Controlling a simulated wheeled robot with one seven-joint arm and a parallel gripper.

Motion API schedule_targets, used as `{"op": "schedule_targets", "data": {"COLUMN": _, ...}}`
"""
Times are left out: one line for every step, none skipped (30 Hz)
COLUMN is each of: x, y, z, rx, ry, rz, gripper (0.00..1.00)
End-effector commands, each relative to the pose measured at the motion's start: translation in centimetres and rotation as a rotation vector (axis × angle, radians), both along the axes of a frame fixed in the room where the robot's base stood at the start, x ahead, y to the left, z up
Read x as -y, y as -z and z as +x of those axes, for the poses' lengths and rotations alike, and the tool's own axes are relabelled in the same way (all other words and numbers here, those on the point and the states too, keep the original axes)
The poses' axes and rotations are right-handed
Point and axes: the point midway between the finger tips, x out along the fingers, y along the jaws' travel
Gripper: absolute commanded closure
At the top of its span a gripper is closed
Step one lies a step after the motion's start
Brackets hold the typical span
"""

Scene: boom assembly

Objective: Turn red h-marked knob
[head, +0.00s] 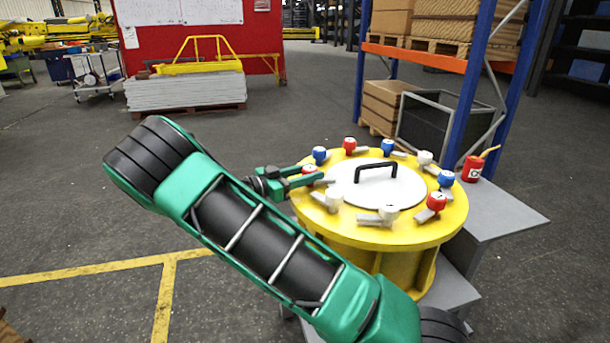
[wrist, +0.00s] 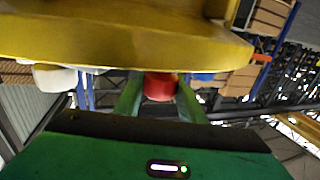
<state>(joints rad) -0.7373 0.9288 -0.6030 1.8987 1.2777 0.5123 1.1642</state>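A round yellow drum (head: 400,235) carries a ring of red, blue and white knobs on its top. My gripper (head: 306,177) reaches in from the left at the drum's left rim, its green fingers around a red knob (head: 310,170). In the wrist view the red knob (wrist: 158,86) sits between the two fingertips (wrist: 160,95) and nearly fills the gap. I cannot tell whether the fingers press on it. Other red knobs are at the back (head: 350,145) and front right (head: 437,202). The letters on the knobs are too small to read.
A white lid with a black handle (head: 376,168) is in the middle of the drum top. White knobs (head: 331,200) stand close to my gripper. A red can (head: 472,168) stands on the grey stand (head: 505,212) at right. A blue-and-orange rack is behind.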

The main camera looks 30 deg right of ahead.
Motion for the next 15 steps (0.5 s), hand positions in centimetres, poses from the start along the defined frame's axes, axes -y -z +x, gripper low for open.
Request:
{"op": "schedule_targets", "data": {"x": -0.47, "y": -0.03, "z": 0.27, "rx": 0.001, "ry": -0.009, "rz": 0.000, "gripper": 0.86}}
{"op": "schedule_targets", "data": {"x": -0.40, "y": -0.03, "z": 0.26, "rx": 0.001, "ry": -0.009, "rz": 0.000, "gripper": 0.86}}
{"op": "schedule_targets", "data": {"x": -0.38, "y": -0.04, "z": 0.26, "rx": 0.001, "ry": -0.012, "rz": 0.000, "gripper": 0.86}}
{"op": "schedule_targets", "data": {"x": -0.38, "y": -0.05, "z": 0.27, "rx": 0.001, "ry": -0.016, "rz": 0.000, "gripper": 0.86}}
{"op": "schedule_targets", "data": {"x": -0.37, "y": -0.06, "z": 0.28, "rx": 0.001, "ry": -0.020, "rz": 0.000, "gripper": 0.86}}
{"op": "schedule_targets", "data": {"x": -0.37, "y": -0.07, "z": 0.29, "rx": 0.001, "ry": -0.029, "rz": 0.000, "gripper": 0.86}}
{"op": "schedule_targets", "data": {"x": -0.37, "y": -0.08, "z": 0.29, "rx": 0.000, "ry": -0.036, "rz": 0.000, "gripper": 0.86}}
{"op": "schedule_targets", "data": {"x": -0.37, "y": -0.08, "z": 0.28, "rx": 0.000, "ry": -0.045, "rz": 0.000, "gripper": 0.86}}
{"op": "schedule_targets", "data": {"x": -0.35, "y": -0.08, "z": 0.27, "rx": 0.000, "ry": -0.061, "rz": 0.000, "gripper": 0.86}}
{"op": "schedule_targets", "data": {"x": -0.36, "y": -0.08, "z": 0.26, "rx": 0.000, "ry": -0.074, "rz": 0.001, "gripper": 0.86}}
{"op": "schedule_targets", "data": {"x": -0.36, "y": -0.09, "z": 0.27, "rx": 0.000, "ry": -0.090, "rz": 0.001, "gripper": 0.86}}
{"op": "schedule_targets", "data": {"x": -0.37, "y": -0.06, "z": 0.23, "rx": -0.001, "ry": -0.112, "rz": 0.002, "gripper": 0.86}}
{"op": "schedule_targets", "data": {"x": -0.38, "y": -0.04, "z": 0.22, "rx": -0.001, "ry": -0.131, "rz": 0.002, "gripper": 0.86}}
{"op": "schedule_targets", "data": {"x": -0.38, "y": -0.06, "z": 0.21, "rx": -0.001, "ry": -0.151, "rz": 0.002, "gripper": 0.86}}
{"op": "schedule_targets", "data": {"x": -0.37, "y": -0.08, "z": 0.16, "rx": 0.000, "ry": -0.179, "rz": 0.002, "gripper": 0.86}}
